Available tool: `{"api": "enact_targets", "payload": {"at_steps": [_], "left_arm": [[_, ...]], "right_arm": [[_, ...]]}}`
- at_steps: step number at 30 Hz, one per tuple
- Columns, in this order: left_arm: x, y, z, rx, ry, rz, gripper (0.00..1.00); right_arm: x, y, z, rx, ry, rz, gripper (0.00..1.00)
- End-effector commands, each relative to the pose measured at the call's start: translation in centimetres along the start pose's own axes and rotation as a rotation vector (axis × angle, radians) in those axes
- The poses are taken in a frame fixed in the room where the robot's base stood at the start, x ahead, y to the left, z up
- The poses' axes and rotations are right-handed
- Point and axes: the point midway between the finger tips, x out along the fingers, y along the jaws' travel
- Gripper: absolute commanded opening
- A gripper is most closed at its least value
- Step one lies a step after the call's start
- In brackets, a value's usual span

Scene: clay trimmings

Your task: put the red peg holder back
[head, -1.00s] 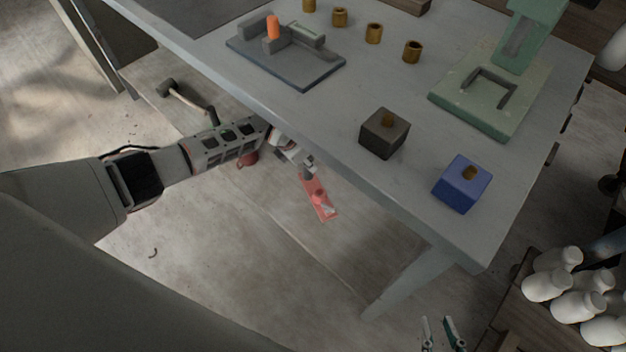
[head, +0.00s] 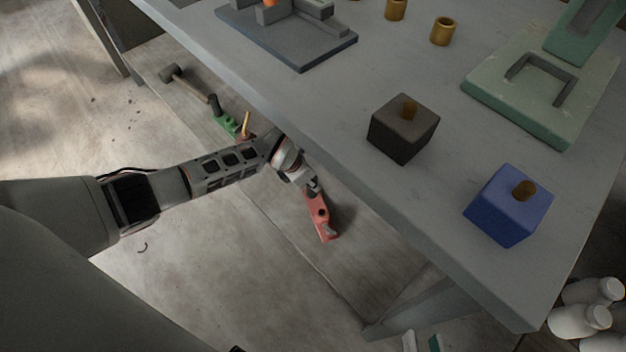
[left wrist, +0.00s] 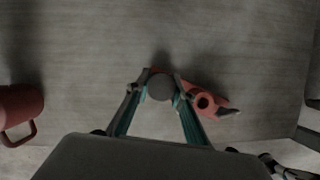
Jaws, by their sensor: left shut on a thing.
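The red peg holder (head: 321,217) is a flat reddish piece with a dark round hole, over the low surface under the table's near edge. My left gripper (head: 312,186) is shut on its upper end in the head view. In the left wrist view the left gripper's teal fingers (left wrist: 160,90) close on the red peg holder (left wrist: 222,107). A round grey piece sits between them and hides part of the holder. My right gripper (head: 422,343) shows only its two fingertips at the bottom edge, apart, with nothing seen between them.
The grey table (head: 330,110) overhangs the low surface. On it are a dark block (head: 403,135), a blue block (head: 505,212), a green stand (head: 500,90) and a slate tray (head: 290,45). A hammer (head: 185,82) and green piece (head: 226,120) lie low. A red mug (left wrist: 15,112) is left in the wrist view.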

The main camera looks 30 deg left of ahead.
Motion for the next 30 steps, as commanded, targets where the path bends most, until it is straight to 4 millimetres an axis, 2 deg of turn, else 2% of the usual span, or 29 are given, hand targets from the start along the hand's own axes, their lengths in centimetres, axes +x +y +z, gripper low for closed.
{"api": "enact_targets", "payload": {"at_steps": [6,7,8,20,26,28,30], "left_arm": [[0.1,0.1,0.1,-0.001,-0.002,0.001,0.00],[0.1,0.1,0.0,0.000,-0.001,0.001,0.30],[0.1,0.1,0.1,0.000,-0.002,0.001,0.38],[-0.2,0.1,0.3,0.000,-0.004,0.002,0.39],[-3.5,0.5,1.1,0.005,-0.015,0.009,0.39],[-5.2,0.6,1.3,0.005,-0.017,0.012,0.39],[-6.8,0.6,1.4,0.005,-0.018,0.012,0.39]], "right_arm": [[0.0,0.1,0.1,0.004,0.000,0.001,0.23],[0.0,0.1,0.0,0.005,0.002,0.001,0.23],[0.0,0.1,-0.1,0.006,0.003,0.001,0.23],[-0.1,0.0,-0.2,-0.003,0.003,-0.003,0.23],[-0.3,0.8,-2.0,-0.095,0.016,0.012,0.23],[-0.7,2.4,-1.1,-0.171,-0.023,0.035,0.23],[-0.9,2.7,-0.3,-0.189,-0.046,0.042,0.23]]}}
